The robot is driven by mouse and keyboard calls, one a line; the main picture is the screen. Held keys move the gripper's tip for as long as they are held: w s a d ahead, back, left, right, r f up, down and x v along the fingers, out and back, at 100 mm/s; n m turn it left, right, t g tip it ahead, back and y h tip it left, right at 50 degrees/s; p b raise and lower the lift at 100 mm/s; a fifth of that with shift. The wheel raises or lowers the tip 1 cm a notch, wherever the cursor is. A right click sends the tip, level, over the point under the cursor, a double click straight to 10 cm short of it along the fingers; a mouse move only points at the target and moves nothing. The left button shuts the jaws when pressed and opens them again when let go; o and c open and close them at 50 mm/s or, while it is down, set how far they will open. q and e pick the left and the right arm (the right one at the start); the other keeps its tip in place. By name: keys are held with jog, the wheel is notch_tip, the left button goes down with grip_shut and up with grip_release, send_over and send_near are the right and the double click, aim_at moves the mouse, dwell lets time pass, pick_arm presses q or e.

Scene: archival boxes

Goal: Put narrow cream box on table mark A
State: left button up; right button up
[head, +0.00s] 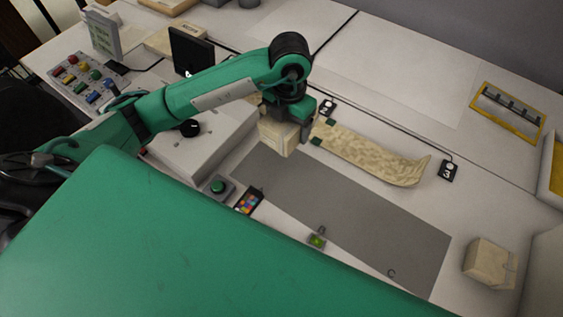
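A narrow cream box (275,136) is directly under my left gripper (285,113), over the upper left end of the grey mat (400,240). The gripper appears shut on the box's top; its fingertips are partly hidden by the wrist. I cannot tell whether the box touches the surface. Letters B (322,229) and C (391,273) are readable on the mat. No letter A is visible; the arm and box cover part of that end. Another cream box (487,262) stands right of the mat. My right gripper is not in view.
A curved cream strip (375,158) lies behind the mat, near black number tags (449,171). A green button (218,187), a colour chart (248,201) and a small green-lit item (317,240) lie by the mat. A yellow frame (508,110) lies back right. A large green surface fills the foreground.

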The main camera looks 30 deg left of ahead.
pick_arm(q)
jog(key=shift+r, duration=0.1)
jog(key=shift+w+f+n, duration=0.1)
jog(key=shift+f+n, duration=0.2)
jog(key=p, duration=0.3)
send_over(287, 172)
notch_tip(287, 172, down, 14)
jog(key=shift+r, duration=0.15)
notch_tip(287, 172, down, 5)
jog(key=shift+r, duration=0.15)
jog(key=shift+f, duration=0.45)
